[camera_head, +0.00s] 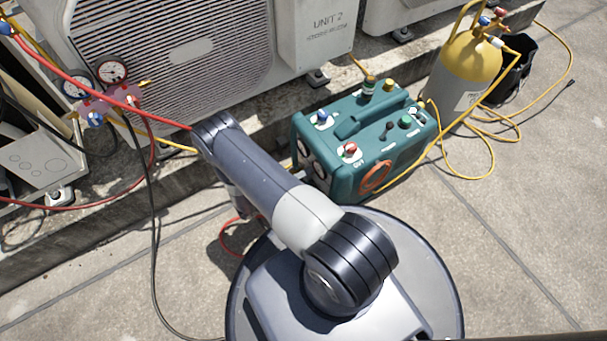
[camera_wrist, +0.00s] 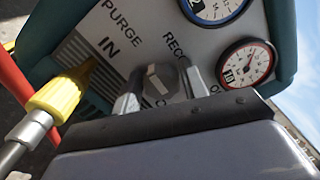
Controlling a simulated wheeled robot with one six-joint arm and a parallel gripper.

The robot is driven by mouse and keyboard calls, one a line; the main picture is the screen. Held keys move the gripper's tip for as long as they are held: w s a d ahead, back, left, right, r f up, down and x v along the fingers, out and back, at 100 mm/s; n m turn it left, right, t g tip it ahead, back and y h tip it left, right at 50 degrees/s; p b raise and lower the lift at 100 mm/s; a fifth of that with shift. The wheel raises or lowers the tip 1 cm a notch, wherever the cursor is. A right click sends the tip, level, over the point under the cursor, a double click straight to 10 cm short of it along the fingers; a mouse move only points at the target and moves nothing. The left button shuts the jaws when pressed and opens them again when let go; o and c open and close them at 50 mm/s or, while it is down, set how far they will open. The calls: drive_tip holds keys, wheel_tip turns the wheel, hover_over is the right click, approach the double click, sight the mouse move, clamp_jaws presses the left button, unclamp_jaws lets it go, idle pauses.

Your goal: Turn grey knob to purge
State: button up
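The teal recovery machine (camera_head: 345,178) stands on the paving. Its side panel (camera_wrist: 105,45) fills much of the wrist view, with PURGE at upper left and part of a word starting RECO at upper right. The grey knob (camera_wrist: 162,82) sits on this panel, with a small pale mark near its top; which label it points at is unclear. My gripper (camera_wrist: 160,90) is open around the knob, one finger on each side, with a narrow gap visible on the left. Contact on the right is unclear. In the head view my arm hides the gripper and knob.
A yellow hose fitting (camera_wrist: 58,95) and a red hose (camera_wrist: 14,75) are close left of my gripper. Two gauges, one red-rimmed (camera_wrist: 246,64), are at right. A yellow cylinder (camera_head: 465,75) stands behind the machine; hoses cross the ground.

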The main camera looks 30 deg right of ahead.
drive_tip(key=shift+o, duration=1.3)
drive_tip(key=a+p, duration=0.2)
drive_tip(key=a, duration=0.8)
drive_tip(key=shift+s+a, duration=0.2)
drive_tip(key=shift+a, duration=0.2)
drive_tip(key=d+b, duration=0.1)
drive_tip(key=d, duration=0.4)
drive_tip(key=d+b, duration=0.1)
drive_tip(key=d, duration=0.5)
drive_tip(key=shift+w, duration=0.2)
drive_tip(key=shift+a, duration=0.1)
